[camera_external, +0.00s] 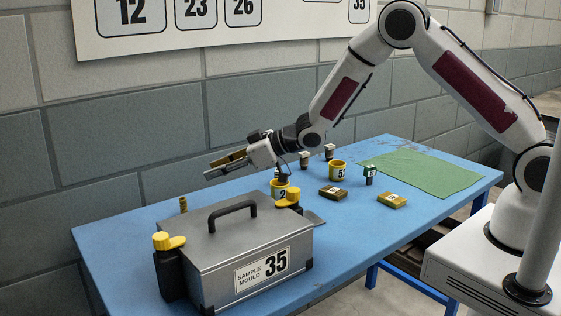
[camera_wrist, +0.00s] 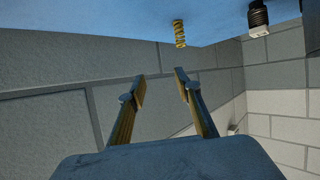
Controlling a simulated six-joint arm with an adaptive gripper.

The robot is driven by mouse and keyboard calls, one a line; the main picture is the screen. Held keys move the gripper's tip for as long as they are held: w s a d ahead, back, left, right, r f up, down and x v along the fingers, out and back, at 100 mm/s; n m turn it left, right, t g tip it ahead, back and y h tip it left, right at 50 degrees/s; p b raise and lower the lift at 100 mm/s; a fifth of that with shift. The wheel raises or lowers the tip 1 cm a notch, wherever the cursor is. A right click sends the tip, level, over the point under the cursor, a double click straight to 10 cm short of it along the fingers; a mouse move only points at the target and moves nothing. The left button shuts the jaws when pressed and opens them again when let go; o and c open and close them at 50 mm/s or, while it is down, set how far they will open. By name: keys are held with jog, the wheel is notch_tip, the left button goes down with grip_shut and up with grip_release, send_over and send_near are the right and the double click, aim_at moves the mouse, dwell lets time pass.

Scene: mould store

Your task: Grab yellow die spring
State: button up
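The yellow die spring (camera_external: 183,204) stands upright on the blue table (camera_external: 120,232), near its back left edge and behind the mould case. In the wrist view the coiled yellow spring (camera_wrist: 179,33) shows at the top, beyond the fingertips and a little right of centre. My gripper (camera_external: 209,170) is in the air above the table, up and to the right of the spring in the external view. Its two fingers are apart with nothing between them, as the wrist view of the gripper (camera_wrist: 160,84) also shows.
A grey mould case (camera_external: 225,250) marked 35, with a black handle and yellow-topped latches, stands in front of the spring. The wall is close behind the table.

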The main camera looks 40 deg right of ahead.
jog(key=y, duration=0.2)
send_near(185, 198)
jog(key=shift+w+a+f+n+g, duration=0.1)
jog(key=shift+w+a+n+g, duration=0.3)
jog(key=shift+w+a, duration=0.7)
jog(key=shift+a, duration=0.15)
jog(key=shift+x, duration=1.2)
jog(key=shift+w+f, duration=0.1)
jog(key=shift+f, duration=0.05)
jog(key=shift+x, duration=2.5)
jog(key=shift+f, duration=0.15)
grip_shut()
